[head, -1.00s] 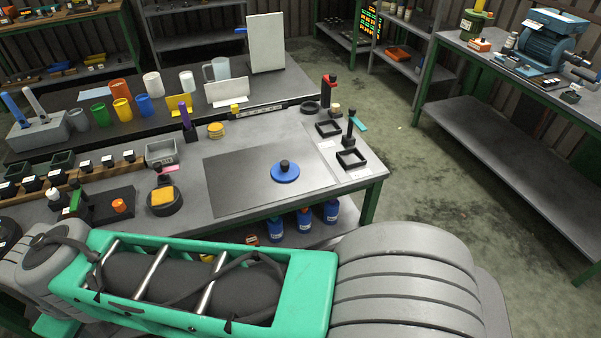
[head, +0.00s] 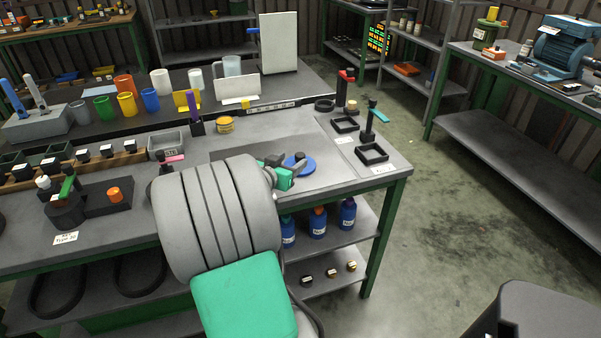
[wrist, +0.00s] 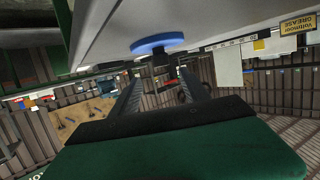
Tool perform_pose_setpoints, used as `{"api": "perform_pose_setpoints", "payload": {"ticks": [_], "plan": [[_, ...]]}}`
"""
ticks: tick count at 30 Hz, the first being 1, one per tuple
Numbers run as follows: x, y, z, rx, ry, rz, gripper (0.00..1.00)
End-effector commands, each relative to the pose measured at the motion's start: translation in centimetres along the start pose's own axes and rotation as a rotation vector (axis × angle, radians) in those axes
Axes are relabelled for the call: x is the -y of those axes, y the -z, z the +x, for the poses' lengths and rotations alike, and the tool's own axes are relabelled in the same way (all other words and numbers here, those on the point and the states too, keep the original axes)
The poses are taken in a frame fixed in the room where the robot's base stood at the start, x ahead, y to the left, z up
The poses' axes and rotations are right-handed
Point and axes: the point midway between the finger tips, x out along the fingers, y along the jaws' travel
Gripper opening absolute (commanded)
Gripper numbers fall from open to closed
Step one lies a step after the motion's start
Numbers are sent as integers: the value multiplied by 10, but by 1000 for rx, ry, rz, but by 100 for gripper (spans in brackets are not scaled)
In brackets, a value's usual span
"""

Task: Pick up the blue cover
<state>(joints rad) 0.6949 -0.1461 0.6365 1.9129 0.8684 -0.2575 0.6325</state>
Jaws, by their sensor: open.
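The blue cover (head: 297,164), a flat round disc with a black knob on top, lies on the grey worktable. It also shows in the wrist view (wrist: 157,44), where the picture is upside down and the knob points down. My gripper (head: 292,172) is close in front of the cover in the head view. In the wrist view my gripper (wrist: 160,77) has its two dark fingers spread and nothing between them. The knob is just beyond the fingertips, roughly centred between them. My arm and gripper hide part of the table in front of the cover.
Square black frames (head: 372,154) and a dark post (head: 369,120) stand to the right of the cover. A yellow round stack (head: 225,124) and a purple-topped holder (head: 196,122) stand to the left. Blue bottles (head: 318,222) are on the shelf below.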

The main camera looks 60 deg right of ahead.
Motion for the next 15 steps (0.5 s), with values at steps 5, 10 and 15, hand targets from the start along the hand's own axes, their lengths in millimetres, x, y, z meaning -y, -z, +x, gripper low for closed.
{"api": "perform_pose_setpoints", "payload": {"ticks": [5, 10, 15], "plan": [[1, 0, 25, 4, -1, -2, 54], [2, -3, 55, 6, 0, -3, 54], [4, -4, 63, 5, 4, -2, 54]]}}
